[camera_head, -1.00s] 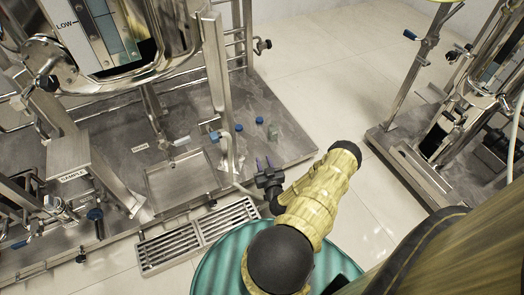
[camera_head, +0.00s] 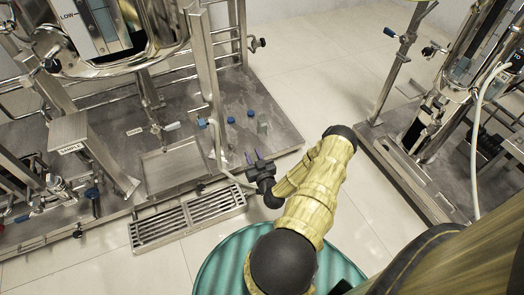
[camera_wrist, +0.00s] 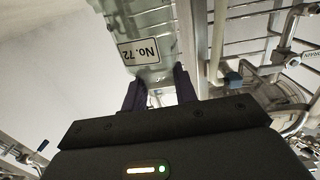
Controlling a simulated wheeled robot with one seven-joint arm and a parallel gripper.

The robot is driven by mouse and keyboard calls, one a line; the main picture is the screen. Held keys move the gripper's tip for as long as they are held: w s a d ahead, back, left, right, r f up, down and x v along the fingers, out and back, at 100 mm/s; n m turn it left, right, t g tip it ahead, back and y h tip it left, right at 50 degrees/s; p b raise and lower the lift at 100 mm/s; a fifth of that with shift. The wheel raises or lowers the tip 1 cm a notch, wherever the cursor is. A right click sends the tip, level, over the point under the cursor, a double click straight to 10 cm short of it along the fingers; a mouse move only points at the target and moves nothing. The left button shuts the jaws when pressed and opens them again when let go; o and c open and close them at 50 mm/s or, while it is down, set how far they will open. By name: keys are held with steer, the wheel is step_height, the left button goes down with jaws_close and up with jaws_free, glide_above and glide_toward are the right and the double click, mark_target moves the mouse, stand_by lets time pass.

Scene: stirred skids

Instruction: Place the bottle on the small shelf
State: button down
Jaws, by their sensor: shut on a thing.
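My gripper (camera_head: 258,158) is in the lower middle of the head view, above the front edge of the metal skid. In the wrist view, its two dark fingers (camera_wrist: 160,92) are shut on a clear, greenish bottle (camera_wrist: 150,20) labelled "No. 72". The bottle's far end runs out of the top of that view. In the head view I cannot clearly make out the held bottle. A small raised metal shelf (camera_head: 72,131) with a "SAMPLE" label stands on the skid, well to the left of my gripper. Its top looks bare.
An upright metal post (camera_head: 206,75) and a shallow square tray (camera_head: 172,172) lie between gripper and shelf. A floor grate (camera_head: 187,218) is in front. A second skid (camera_head: 425,165) stands right, with clear floor between.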

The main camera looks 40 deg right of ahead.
steer(key=w+a+r+n+y+p, duration=0.3)
steer(key=a+r+y, duration=0.2)
steer(key=a+r, duration=0.8)
steer(key=w+a+r+n+y+p, duration=0.4)
steer(key=a+r+y, duration=0.1)
steer(key=a+r, duration=0.8)
steer(key=shift+w+a+y, duration=0.2)
steer(key=shift+a+y, duration=0.15)
steer(key=shift+y, duration=0.05)
steer(key=shift+s, duration=0.1)
